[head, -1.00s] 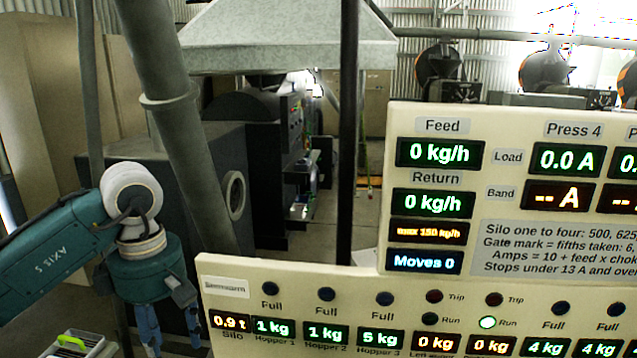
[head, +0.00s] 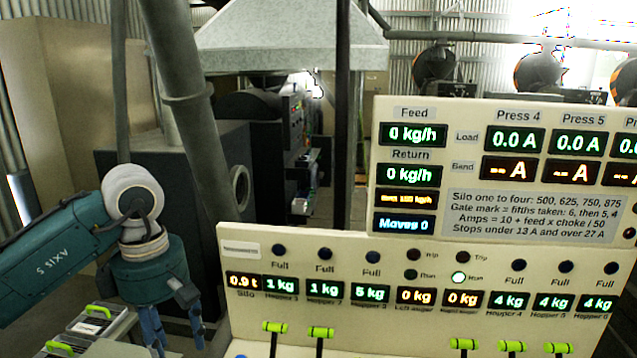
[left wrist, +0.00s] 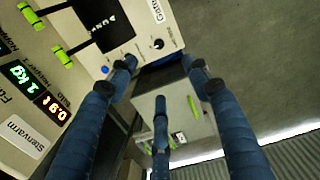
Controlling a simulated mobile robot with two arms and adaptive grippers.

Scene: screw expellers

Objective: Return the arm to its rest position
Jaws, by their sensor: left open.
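My left arm comes in from the left in the head view, teal with a white joint. Its gripper (head: 172,328) hangs fingers down just left of the control panel, with the fingertips cut off by the bottom edge. The left wrist view shows the blue fingers (left wrist: 160,110) spread apart with nothing between them. The lower control panel (head: 232,262) stands beside the gripper, with a gap between them in the head view. My right gripper is in neither view.
Cases with green handles (head: 96,312) sit at the lower left. Green-handled levers (head: 320,332) stand up along the panel's front. A slanted grey pipe (head: 190,100) rises behind my arm. An upper display board (head: 500,220) stands at the right.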

